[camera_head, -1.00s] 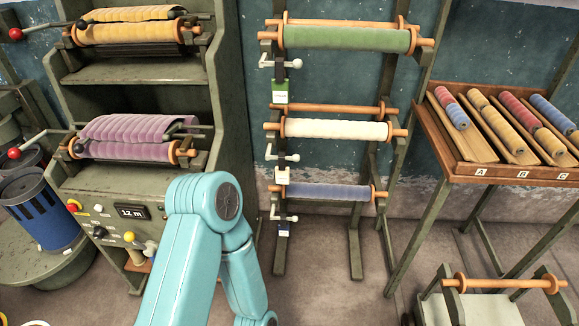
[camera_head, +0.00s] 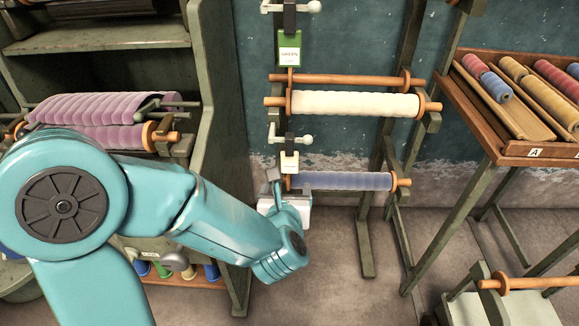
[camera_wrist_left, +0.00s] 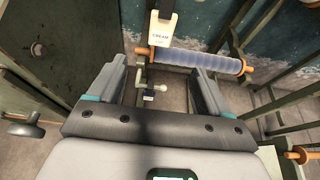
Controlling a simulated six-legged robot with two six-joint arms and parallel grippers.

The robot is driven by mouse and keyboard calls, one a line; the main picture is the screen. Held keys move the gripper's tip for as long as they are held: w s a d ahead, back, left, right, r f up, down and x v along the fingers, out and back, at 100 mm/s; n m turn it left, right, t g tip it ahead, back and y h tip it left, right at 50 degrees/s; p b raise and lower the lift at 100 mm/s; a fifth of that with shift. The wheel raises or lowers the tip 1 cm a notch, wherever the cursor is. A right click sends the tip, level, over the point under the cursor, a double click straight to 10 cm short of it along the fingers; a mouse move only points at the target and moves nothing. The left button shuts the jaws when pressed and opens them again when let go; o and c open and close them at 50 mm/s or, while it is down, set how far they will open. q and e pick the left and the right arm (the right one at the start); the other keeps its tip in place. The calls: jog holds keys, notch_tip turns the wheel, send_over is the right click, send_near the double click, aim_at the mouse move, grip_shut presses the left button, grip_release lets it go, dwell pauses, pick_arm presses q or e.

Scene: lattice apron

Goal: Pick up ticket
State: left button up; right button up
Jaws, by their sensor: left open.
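A green ticket (camera_head: 289,48) hangs from a clip on the left side of the rack. A cream ticket (camera_head: 289,162) hangs lower, by the cream roll; in the left wrist view it reads "CREAM" (camera_wrist_left: 160,30), ahead of the fingertips. My left gripper (camera_head: 287,186) is just below the cream ticket, in front of the left end of the blue roll. In the left wrist view the gripper (camera_wrist_left: 158,70) is open, its fingers wide apart with nothing gripped. A small clip with a dark-and-white tag (camera_wrist_left: 148,96) shows between and beyond the fingers. My right gripper is out of view.
The rack holds a cream roll (camera_head: 355,104) and a blue roll (camera_head: 345,181). A machine with a purple roll (camera_head: 100,138) stands left. A wooden tray (camera_head: 520,152) of small rolls is at right. A low stand (camera_head: 490,306) sits at lower right. Floor between is bare.

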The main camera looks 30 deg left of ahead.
pick_arm(q)
send_near(290, 165)
jog(key=x, duration=0.5)
jog(key=shift+s+a+f+p, duration=0.1)
jog(key=shift+a+f+p, duration=0.1)
jog(key=shift+p, duration=0.2)
jog(key=p+x, duration=0.1)
jog(key=x, duration=0.4)
jog(key=shift+w+r, duration=0.1)
jog(key=shift+w, duration=0.25)
jog(key=shift+c, duration=0.4)
jog(key=c, duration=1)
